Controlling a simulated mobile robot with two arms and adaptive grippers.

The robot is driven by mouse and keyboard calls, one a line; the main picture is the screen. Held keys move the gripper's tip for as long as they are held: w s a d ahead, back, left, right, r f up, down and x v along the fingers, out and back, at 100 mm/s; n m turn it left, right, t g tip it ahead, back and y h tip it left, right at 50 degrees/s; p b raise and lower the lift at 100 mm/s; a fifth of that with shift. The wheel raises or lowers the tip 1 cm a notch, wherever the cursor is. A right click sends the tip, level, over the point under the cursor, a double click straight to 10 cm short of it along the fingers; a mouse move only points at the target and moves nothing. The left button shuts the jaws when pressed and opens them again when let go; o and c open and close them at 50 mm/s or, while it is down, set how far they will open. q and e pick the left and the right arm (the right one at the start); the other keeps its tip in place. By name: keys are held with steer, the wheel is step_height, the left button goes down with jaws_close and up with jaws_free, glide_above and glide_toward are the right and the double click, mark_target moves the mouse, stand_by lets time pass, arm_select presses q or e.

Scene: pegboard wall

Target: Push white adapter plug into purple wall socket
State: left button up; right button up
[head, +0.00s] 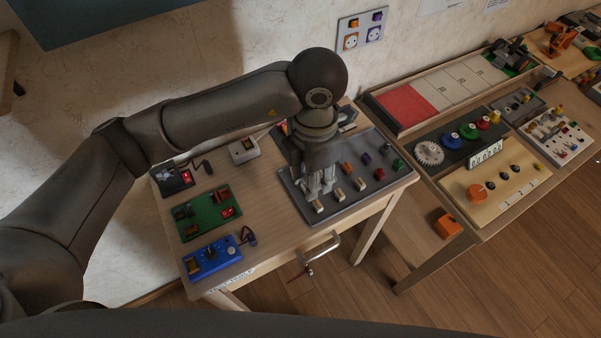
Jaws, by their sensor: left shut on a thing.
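The wall panel (362,32) hangs at the top centre of the head view. Its purple wall socket (374,34) is a white round face on a purple surround, with nothing in it. My left gripper (319,192) points down over the left part of the grey tray (297,196). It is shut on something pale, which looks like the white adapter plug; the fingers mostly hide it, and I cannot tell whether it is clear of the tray. Several small cream blocks (340,195) lie in the tray close by. My right gripper is not in view.
An orange-surround socket (350,42) is beside the purple one. Coloured pieces, such as a green one (398,164), stand on the tray. A blue box (212,258) and a green board (207,214) lie on the table's left. A second table (462,238) stands right.

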arm_select(q)
steer(key=shift+a, duration=0.1)
stand_by(0.6)
steer(key=s+a+m, duration=0.2)
steer(key=a+m, duration=1.6)
steer(key=m, duration=0.6)
steer(key=shift+s+r+m, duration=0.25)
steer(key=shift+r+m, duration=0.15)
stand_by(0.8)
